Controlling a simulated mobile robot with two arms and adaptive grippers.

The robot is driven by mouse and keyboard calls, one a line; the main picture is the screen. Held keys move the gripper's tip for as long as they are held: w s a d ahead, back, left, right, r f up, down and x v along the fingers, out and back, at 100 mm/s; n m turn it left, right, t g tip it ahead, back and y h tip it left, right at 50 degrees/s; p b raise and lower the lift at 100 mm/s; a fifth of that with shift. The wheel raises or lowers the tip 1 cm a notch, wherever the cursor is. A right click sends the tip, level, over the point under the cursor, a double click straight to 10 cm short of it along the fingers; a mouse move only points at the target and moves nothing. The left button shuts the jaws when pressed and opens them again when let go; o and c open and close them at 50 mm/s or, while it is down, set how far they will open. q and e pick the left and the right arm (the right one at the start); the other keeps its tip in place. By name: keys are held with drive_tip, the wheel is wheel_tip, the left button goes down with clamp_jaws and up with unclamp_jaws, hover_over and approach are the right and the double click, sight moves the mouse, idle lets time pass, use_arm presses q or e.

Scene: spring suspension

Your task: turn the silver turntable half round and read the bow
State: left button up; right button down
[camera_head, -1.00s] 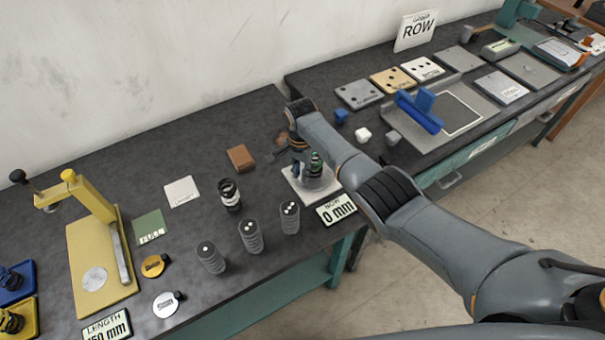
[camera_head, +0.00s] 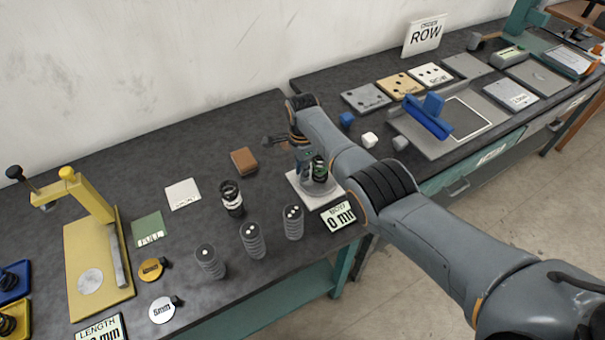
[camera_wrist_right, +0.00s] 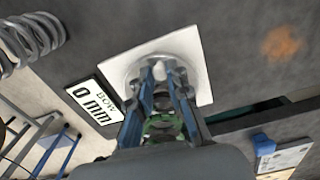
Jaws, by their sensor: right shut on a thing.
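The round silver turntable (camera_head: 319,188) sits on a white square base near the bench's front edge. It also shows in the right wrist view (camera_wrist_right: 134,76). My right gripper (camera_head: 305,176) points down at the turntable. In the right wrist view its blue fingers (camera_wrist_right: 160,79) close around a light part at turntable level, and the green part lies between them. The bow display (camera_head: 338,216) reads 0 mm, also in the right wrist view (camera_wrist_right: 95,101). My left gripper is not in view.
Several grey springs (camera_head: 253,240) stand left of the turntable, with a black spring (camera_head: 232,198) behind them. A brown block (camera_head: 244,160) lies further back. A yellow press (camera_head: 103,205) is at the left. My right arm crosses the bench's right part.

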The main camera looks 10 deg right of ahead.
drive_tip(key=shift+w+d+m+b, duration=0.15)
drive_tip(key=shift+w+m+b, duration=0.4)
drive_tip(key=shift+m+b, duration=0.55)
drive_tip(key=shift+w+d+m+b, duration=0.1)
drive_tip(key=shift+w+m+b, duration=0.25)
drive_tip(key=shift+m+b, duration=0.45)
drive_tip(key=shift+w+d+m+b, duration=0.1)
drive_tip(key=shift+w+m+b, duration=0.2)
drive_tip(key=shift+m+b, duration=0.5)
drive_tip(key=shift+w+d+f+m+b, duration=0.1)
drive_tip(key=shift+w+d+m+b, duration=0.15)
drive_tip(key=shift+m+b, duration=0.5)
drive_tip(key=shift+w+d+m+b, duration=0.25)
drive_tip(key=shift+m+b, duration=0.15)
drive_tip(key=shift+m, duration=0.65)
drive_tip(key=shift+w+d+m+b, duration=0.2)
drive_tip(key=shift+m+b, duration=0.5)
drive_tip(key=shift+m, duration=0.3)
drive_tip(key=shift+d+m, duration=0.1)
drive_tip(key=shift+m, duration=0.2)
drive_tip(key=c, duration=1.3)
unclamp_jaws()
